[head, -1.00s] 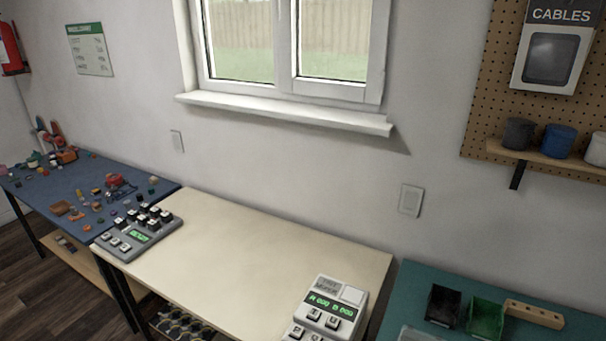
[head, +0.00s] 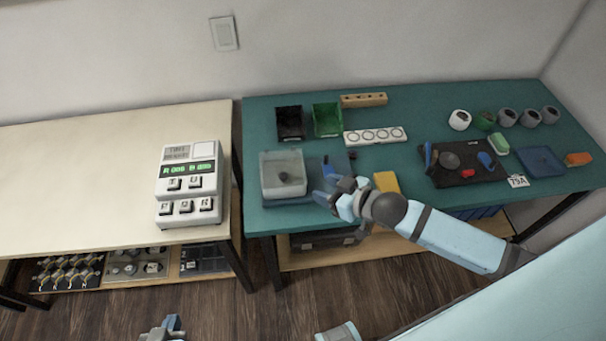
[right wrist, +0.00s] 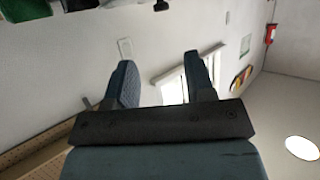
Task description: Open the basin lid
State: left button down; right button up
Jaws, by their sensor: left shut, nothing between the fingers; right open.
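The basin (head: 284,190) is a pale translucent box near the front left of the green table. A small dark thing shows inside or through it. I cannot clearly make out its lid or how the lid sits. My right gripper (head: 322,183) is open and empty, just right of the basin, apart from it as far as I can see. Its two fingers also show in the right wrist view (right wrist: 162,80), spread with nothing between them. My left gripper (head: 173,326) is low at the bottom edge, shut and empty, far from the basin.
A black bin (head: 289,123), a green bin (head: 327,120) and a white strip with circles (head: 375,136) are behind the basin. A yellow block (head: 386,182) is near my right wrist. A dark mat (head: 465,165) with tools lies right. A cream table (head: 90,160) stands left.

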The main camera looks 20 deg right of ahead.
aim_at(284, 175)
jog(key=x, duration=1.3)
jog(key=shift+w+a, duration=0.2)
jog(key=shift+p, duration=0.3)
grip_shut()
